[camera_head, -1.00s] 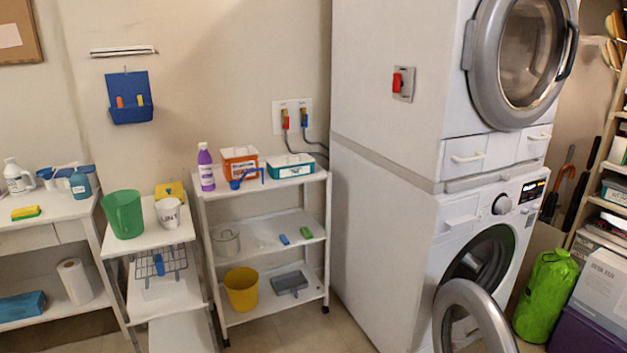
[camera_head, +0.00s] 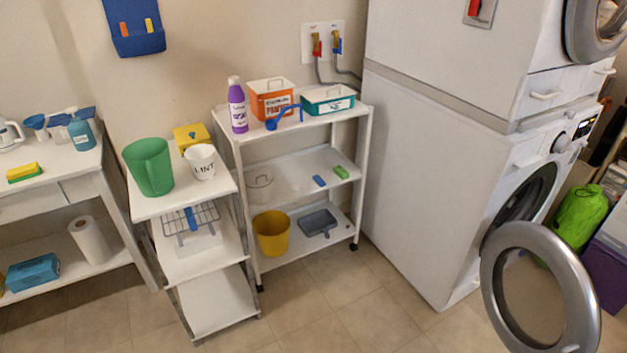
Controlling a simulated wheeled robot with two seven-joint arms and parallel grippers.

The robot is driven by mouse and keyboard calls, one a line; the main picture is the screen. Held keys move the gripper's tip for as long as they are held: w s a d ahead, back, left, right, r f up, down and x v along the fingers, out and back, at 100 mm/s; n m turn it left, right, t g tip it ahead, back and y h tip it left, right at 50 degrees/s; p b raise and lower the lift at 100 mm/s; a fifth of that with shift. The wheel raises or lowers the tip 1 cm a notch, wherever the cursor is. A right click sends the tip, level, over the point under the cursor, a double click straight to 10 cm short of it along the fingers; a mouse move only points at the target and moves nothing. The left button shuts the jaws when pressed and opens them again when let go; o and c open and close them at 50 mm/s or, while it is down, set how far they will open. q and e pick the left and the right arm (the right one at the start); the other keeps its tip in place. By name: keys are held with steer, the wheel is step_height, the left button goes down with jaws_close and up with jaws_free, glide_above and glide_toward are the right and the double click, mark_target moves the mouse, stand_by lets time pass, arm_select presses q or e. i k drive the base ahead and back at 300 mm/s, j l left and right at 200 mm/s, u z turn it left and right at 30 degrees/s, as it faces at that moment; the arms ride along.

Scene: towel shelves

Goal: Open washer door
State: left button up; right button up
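The white washer (camera_head: 432,190) stands at the right, below a second stacked machine. Its round grey-rimmed door (camera_head: 494,290) is swung open, out from the front, toward the bottom right of the view. The dark round opening of the drum (camera_head: 527,200) shows behind the door. Neither of my grippers is in view.
A white wheeled cart (camera_head: 364,160) with a purple bottle (camera_head: 237,106) and boxes stands left of the washer. A green bag (camera_head: 580,212) lies right of the washer. The tiled floor (camera_head: 350,310) in front is clear.

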mark_target(582, 332)
steer(key=z, duration=1.45)
steer(key=l+u, duration=0.3)
steer(key=l, duration=0.6)
steer(key=l+u, duration=0.3)
steer(key=l, duration=0.6)
